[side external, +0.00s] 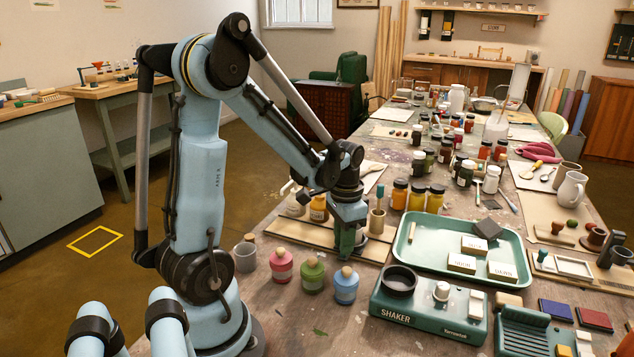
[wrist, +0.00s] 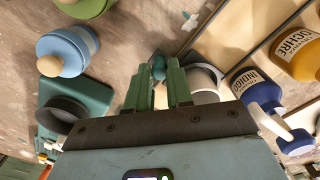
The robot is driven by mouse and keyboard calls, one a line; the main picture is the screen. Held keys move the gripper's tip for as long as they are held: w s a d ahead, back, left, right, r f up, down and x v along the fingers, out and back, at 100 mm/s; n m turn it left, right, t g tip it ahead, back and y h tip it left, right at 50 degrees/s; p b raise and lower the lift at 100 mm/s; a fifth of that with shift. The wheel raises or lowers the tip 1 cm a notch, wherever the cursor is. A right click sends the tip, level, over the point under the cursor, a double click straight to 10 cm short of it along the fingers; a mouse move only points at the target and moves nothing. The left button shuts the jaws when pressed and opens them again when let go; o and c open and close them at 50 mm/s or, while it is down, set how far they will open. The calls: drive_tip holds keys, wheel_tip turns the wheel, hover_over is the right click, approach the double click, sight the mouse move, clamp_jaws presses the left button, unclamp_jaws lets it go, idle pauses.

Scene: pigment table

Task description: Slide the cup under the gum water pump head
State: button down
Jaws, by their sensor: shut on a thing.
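My gripper (side external: 346,246) is low over the board in the side view, its fingers pointing down. A small dark teal piece (wrist: 158,67) shows at the fingertips. A white pump spout (wrist: 276,125) is at the lower right of the wrist view, apart from the cup. In the side view a white spout (side external: 288,187) shows left of my wrist.
Ochre (wrist: 300,48) and indigo (wrist: 252,88) bottles stand right of the fingers in the wrist view. Red (side external: 281,266), green (side external: 312,275) and blue (side external: 345,286) jars stand in front of the board. A shaker (side external: 428,312) and green tray (side external: 411,256) are at the right.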

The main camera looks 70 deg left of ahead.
drive_tip(key=s+a, duration=1.3)
drive_tip(key=shift+s+a, duration=0.25)
drive_tip(key=c, duration=1)
unclamp_jaws()
drive_tip(key=shift+r, duration=0.1)
wheel_tip(320, 180, up, 12)
drive_tip(key=shift+f, duration=0.1)
drive_tip(key=shift+w, duration=0.1)
drive_tip(key=w+d+t, duration=0.2)
drive_tip(key=w+d, duration=0.2)
drive_tip(key=d, duration=0.5)
drive_tip(key=w+d+f+t, duration=0.1)
drive_tip(key=w+d, duration=0.3)
drive_tip(key=d, duration=0.6)
drive_tip(key=w+d+f+t, duration=0.1)
drive_tip(key=w+d+t, duration=0.3)
drive_tip(key=d, duration=0.5)
drive_tip(key=shift+w+d, duration=0.4)
drive_tip(key=shift+w, duration=0.1)
